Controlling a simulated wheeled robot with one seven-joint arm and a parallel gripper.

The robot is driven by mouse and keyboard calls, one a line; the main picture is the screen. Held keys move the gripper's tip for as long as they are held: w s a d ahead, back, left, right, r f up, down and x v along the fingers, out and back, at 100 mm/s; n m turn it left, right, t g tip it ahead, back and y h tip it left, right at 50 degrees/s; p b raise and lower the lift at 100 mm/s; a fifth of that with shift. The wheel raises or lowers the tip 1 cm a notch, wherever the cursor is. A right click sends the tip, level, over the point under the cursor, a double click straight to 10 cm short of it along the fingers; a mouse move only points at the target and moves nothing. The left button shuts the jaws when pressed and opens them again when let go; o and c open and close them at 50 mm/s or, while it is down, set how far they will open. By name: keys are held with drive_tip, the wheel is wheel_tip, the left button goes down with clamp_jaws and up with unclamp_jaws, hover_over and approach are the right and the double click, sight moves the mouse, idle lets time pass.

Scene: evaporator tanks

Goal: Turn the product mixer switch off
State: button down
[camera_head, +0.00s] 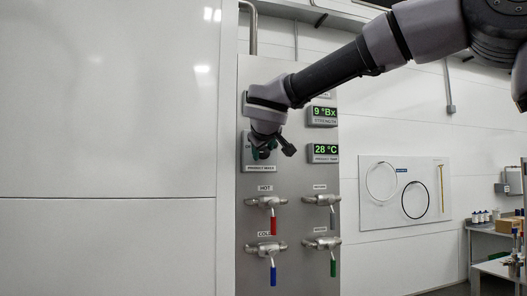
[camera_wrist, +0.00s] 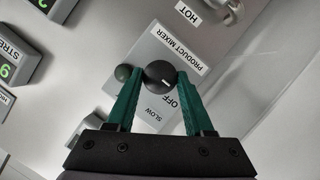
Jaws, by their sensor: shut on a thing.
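The product mixer switch is a round black knob (camera_wrist: 160,76) with a small white mark, on a grey panel box (camera_wrist: 208,36) labelled PRODUCT MIXER. The word OFF is printed close by the knob and SLOW a little farther off. The mark seems to point roughly towards OFF, but it is small. My gripper (camera_wrist: 156,75) has its green fingers on both sides of the knob, shut on it. In the head view my gripper (camera_head: 272,152) is in front of the box (camera_head: 258,166) and hides the knob there.
STRENGTH and temperature displays (camera_head: 325,152) are to the right of the box. Below are valves with a red handle (camera_head: 274,225), a blue handle (camera_head: 273,275) and other handles.

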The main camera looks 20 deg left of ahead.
idle(0.3)
drive_tip(key=shift+c, duration=1.5)
unclamp_jaws()
drive_tip(key=v, duration=1.1)
drive_tip(key=shift+w, duration=0.1)
